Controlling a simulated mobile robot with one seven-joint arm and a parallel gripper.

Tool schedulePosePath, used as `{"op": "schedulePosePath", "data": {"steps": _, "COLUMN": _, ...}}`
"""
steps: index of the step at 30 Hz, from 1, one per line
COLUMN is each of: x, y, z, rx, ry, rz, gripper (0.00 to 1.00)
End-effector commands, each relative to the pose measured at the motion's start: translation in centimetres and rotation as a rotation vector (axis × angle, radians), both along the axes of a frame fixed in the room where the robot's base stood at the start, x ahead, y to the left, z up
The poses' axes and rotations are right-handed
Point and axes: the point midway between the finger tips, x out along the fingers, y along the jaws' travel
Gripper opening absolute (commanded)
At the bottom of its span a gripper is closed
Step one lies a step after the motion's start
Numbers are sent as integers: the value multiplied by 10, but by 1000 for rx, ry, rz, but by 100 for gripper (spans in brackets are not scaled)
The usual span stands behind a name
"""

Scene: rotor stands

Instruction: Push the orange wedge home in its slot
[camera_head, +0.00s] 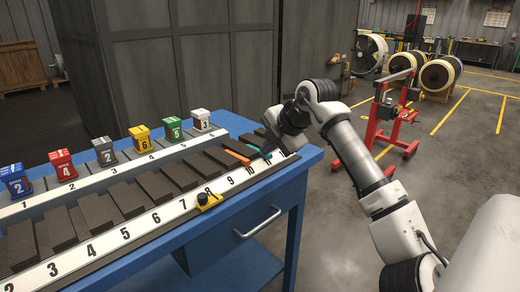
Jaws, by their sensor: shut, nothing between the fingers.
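The orange wedge (237,158) is a thin strip among dark blocks near the far right end of the numbered rack (150,222) on the blue workbench. Its near end shows. The rest is partly hidden by neighbouring blocks, and I cannot tell how deep it sits. My gripper (268,151) is shut and empty, pointing down at the rack's right end, just right of the orange wedge. It looks apart from the wedge, though the fingertips are small and dark. A teal piece (251,148) shows between the orange wedge and my gripper.
Several dark grey blocks (127,199) fill the rack's slots. Several coloured numbered boxes (142,138) stand along its back edge. A yellow-and-black device (208,199) sits on the front rail. A red stand (388,130) is on the floor at right. Air above the rack is clear.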

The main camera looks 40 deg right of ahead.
Motion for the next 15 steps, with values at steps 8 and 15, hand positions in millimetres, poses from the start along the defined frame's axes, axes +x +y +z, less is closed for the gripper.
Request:
{"op": "schedulePosePath", "data": {"steps": 8, "x": 7, "y": 1, "z": -10, "rx": 2, "ry": 0, "rz": 1, "gripper": 0}}
{"op": "schedulePosePath", "data": {"steps": 15, "x": 21, "y": 3, "z": -27, "rx": 1, "ry": -2, "rz": 4, "gripper": 0}}
